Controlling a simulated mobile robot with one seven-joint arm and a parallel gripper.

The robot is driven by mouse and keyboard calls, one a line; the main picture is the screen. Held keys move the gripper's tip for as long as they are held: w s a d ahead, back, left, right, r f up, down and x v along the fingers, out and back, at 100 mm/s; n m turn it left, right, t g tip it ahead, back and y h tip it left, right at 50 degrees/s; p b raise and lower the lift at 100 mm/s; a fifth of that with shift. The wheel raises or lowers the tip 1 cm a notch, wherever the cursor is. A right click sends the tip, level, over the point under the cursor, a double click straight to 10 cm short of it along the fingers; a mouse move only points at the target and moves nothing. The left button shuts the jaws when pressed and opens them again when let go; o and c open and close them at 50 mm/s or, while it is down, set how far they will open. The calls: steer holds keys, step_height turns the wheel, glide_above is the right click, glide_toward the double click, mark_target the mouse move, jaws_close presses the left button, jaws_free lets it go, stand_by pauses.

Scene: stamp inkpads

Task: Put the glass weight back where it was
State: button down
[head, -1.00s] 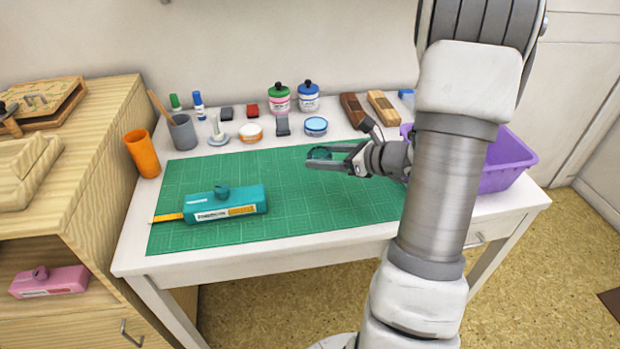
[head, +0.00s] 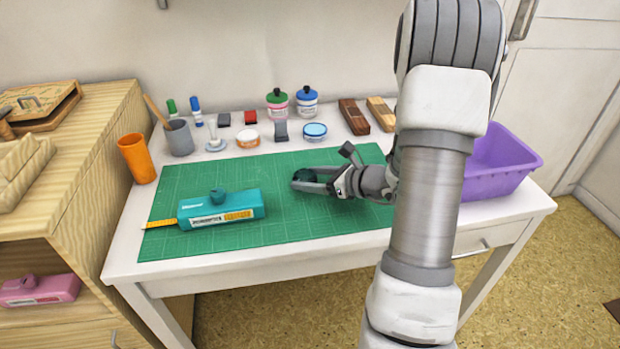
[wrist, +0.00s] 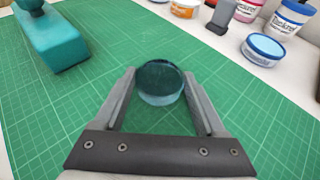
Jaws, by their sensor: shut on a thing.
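The glass weight (wrist: 160,84) is a round, clear, dark-teal disc. My gripper (wrist: 160,88) is shut on it, with one finger on each side in the wrist view. In the head view my gripper (head: 302,181) is low over the right half of the green cutting mat (head: 290,226), and the glass weight (head: 304,175) shows small and dark between the fingers. I cannot tell whether the weight touches the mat.
A teal stamp box (head: 222,210) lies on the mat to the left, with a yellow strip (head: 160,224) beside it. Inkpads, jars and a blue-lidded tin (head: 314,130) line the back. A purple bin (head: 495,175) stands right. The mat around my gripper is clear.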

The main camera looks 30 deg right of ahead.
jaws_free()
steer(key=shift+r+p, duration=0.25)
steer(key=shift+p, duration=0.15)
steer(key=p+v, duration=0.2)
steer(key=v, duration=1)
steer(key=shift+f+p, duration=0.15)
steer(key=shift+p, duration=0.25)
